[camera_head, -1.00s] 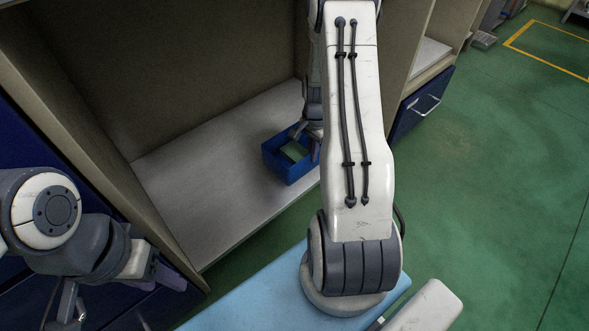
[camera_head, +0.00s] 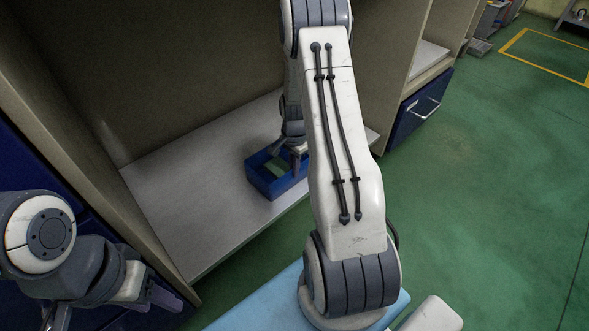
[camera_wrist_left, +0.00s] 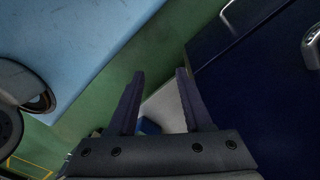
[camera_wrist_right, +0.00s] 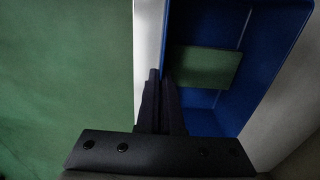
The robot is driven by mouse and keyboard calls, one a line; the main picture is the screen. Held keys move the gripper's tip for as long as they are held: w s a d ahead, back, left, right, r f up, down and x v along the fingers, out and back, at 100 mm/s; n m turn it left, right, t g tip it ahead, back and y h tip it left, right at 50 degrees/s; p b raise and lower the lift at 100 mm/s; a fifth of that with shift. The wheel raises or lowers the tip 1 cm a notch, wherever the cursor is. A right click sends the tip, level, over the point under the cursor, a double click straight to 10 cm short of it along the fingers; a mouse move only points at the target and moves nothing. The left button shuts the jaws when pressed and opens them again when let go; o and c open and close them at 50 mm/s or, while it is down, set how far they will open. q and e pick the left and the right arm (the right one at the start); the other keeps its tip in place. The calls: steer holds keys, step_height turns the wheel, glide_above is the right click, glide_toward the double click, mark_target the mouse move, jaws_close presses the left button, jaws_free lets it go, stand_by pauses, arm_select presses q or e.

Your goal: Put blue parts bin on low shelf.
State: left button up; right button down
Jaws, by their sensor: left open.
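The blue parts bin (camera_head: 258,180) is at the low shelf (camera_head: 185,205), just inside its front edge. It looks upright, with a green piece (camera_head: 277,168) inside; I cannot tell whether its base touches the shelf. My right gripper (camera_head: 297,150) reaches down at the bin, partly hidden by my right arm. In the right wrist view its fingers (camera_wrist_right: 160,75) are close together on the side wall of the bin (camera_wrist_right: 275,60). My left gripper (camera_wrist_left: 160,74) is open and empty, away from the bin at the lower left of the head view.
The cabinet's left side panel (camera_head: 95,160) and back wall (camera_head: 190,70) bound the shelf. The shelf is bare left of the bin. A blue drawer (camera_head: 415,110) is to the right. Green floor (camera_head: 490,200) is clear. My own right arm blocks the middle of the head view.

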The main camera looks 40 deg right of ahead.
steer(key=shift+f, duration=0.15)
steer(key=c, duration=1.1)
jaws_free()
step_height(320, 180, up, 8)
steer(key=p, duration=0.5)
steer(key=shift+f, duration=0.1)
